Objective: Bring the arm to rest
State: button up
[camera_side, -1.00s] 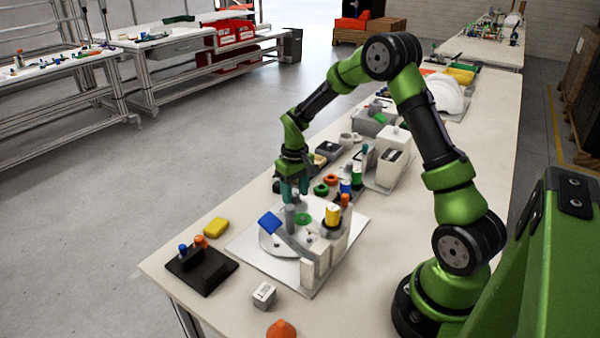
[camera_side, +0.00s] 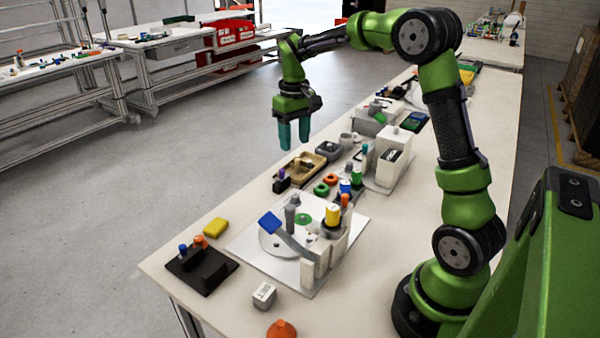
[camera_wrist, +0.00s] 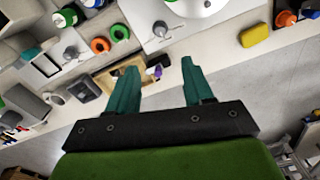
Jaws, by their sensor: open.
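My gripper (camera_side: 294,135) hangs in the air above the table's far long edge, high over the small parts, with its teal fingers pointing down. The fingers are apart and nothing is between them. In the wrist view my gripper (camera_wrist: 158,72) also shows two separate teal fingers with table and floor beyond. My green and black arm reaches over the table from its base at the lower right.
The white table (camera_side: 222,268) holds a fixture on a white plate (camera_side: 253,250), a black block (camera_side: 203,270), a yellow piece (camera_side: 216,227), an orange cone (camera_side: 281,329), a tan tray (camera_side: 305,167) and a grey-white station (camera_side: 383,160). Air around the gripper is clear.

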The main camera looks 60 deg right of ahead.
jog(key=s+a+r+t+y, duration=0.1)
jog(key=s+a+r+t, duration=0.2)
jog(key=s+a, duration=0.5)
jog(key=s+a+r+m+t+y, duration=0.1)
jog(key=s+a+r+t, duration=0.2)
jog(key=s+a, duration=0.6)
jog(key=shift+s+t, duration=0.6)
jog(key=shift+s, duration=0.3)
